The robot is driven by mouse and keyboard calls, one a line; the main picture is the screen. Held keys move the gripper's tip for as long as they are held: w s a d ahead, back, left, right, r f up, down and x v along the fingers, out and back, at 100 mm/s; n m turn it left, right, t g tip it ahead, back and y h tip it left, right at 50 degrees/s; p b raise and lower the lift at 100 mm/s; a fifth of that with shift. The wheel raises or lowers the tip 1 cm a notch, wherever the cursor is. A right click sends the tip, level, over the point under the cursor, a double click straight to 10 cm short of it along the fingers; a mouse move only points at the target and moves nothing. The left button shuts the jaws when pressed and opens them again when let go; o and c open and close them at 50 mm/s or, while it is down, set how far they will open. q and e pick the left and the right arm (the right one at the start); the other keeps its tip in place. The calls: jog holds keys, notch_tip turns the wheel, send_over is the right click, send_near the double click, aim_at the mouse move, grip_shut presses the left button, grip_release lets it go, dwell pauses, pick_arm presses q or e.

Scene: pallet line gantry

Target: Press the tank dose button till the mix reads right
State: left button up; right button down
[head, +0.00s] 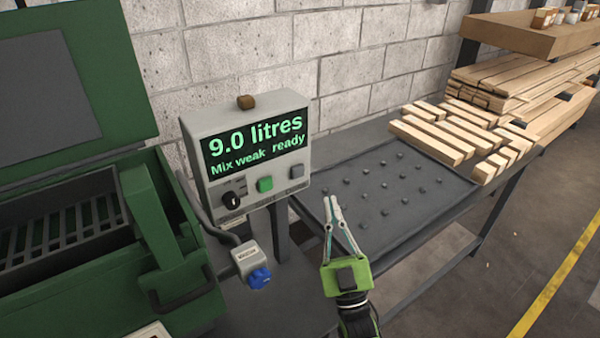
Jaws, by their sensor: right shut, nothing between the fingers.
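A grey control box (247,150) stands on a post beside the green tank. Its display (256,142) reads "9.0 litres" and "Mix weak ready" in green letters. Below the display are a black knob (232,200), a green button (265,184) and a pale grey button (297,172). I cannot read the labels by the buttons. My right gripper (331,201) is shut and empty, in front of and to the right of the box, below the grey button and apart from it. My left gripper is not in view.
The green tank (180,262) with its raised lid (75,75) and dark grate (60,228) fills the left. A blue-knobbed valve (259,278) juts out below the box. A dark studded table (385,195) bears timber slats (440,135) at right. A brick wall stands behind.

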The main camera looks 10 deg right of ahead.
aim_at(297, 171)
jog(key=shift+s+r, duration=0.15)
jog(key=shift+r, duration=0.05)
jog(key=w+a+b, duration=0.3)
jog(key=w+b, duration=0.1)
jog(key=w, duration=0.4)
jog(key=shift+w, duration=0.2)
dwell(0.4)
jog(key=shift+w, duration=0.15)
dwell(1.1)
jog(key=shift+w+a+b, duration=0.15)
jog(key=shift+w+b, duration=0.1)
jog(key=shift+b, duration=0.1)
